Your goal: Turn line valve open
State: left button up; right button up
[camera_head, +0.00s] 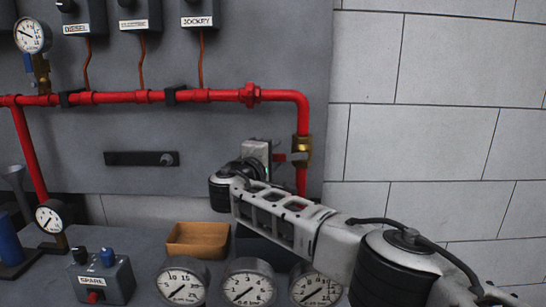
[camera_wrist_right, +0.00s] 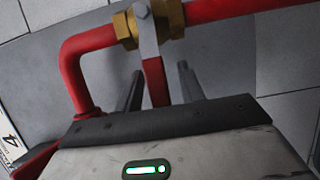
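The line valve is a brass body (camera_head: 302,146) on the red pipe's vertical drop in the head view. It also shows at the top of the right wrist view (camera_wrist_right: 127,28). Its lever has a grey metal root and a red grip (camera_wrist_right: 154,80) that points toward my right gripper (camera_wrist_right: 160,74). The gripper's two fingers are apart, one on each side of the red grip, with gaps visible on both sides. In the head view the right gripper (camera_head: 272,157) is just left of the valve, and my arm partly hides the pipe below. My left gripper is not in view.
The red pipe (camera_head: 130,97) runs along the grey panel. Below are an open brown box (camera_head: 198,241), several pressure gauges (camera_head: 248,285) and a grey SPARE switch box (camera_head: 102,280). A black bar handle (camera_head: 140,158) is on the panel. The block wall (camera_head: 440,120) at right is bare.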

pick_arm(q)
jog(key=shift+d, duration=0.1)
pick_arm(e)
jog(key=shift+c, duration=0.3)
grip_shut()
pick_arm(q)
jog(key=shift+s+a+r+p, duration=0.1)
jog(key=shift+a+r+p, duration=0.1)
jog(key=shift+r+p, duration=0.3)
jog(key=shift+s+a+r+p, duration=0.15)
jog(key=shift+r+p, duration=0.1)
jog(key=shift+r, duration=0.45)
pick_arm(e)
jog(key=r+m, duration=0.1)
jog(key=m, duration=0.1)
jog(key=d+r+m+g+y, duration=0.1)
jog(key=m, duration=0.1)
jog(key=r+m+g+y, duration=0.1)
jog(key=r, duration=0.1)
jog(key=shift+d+m, duration=0.15)
jog(key=shift+m, duration=0.25)
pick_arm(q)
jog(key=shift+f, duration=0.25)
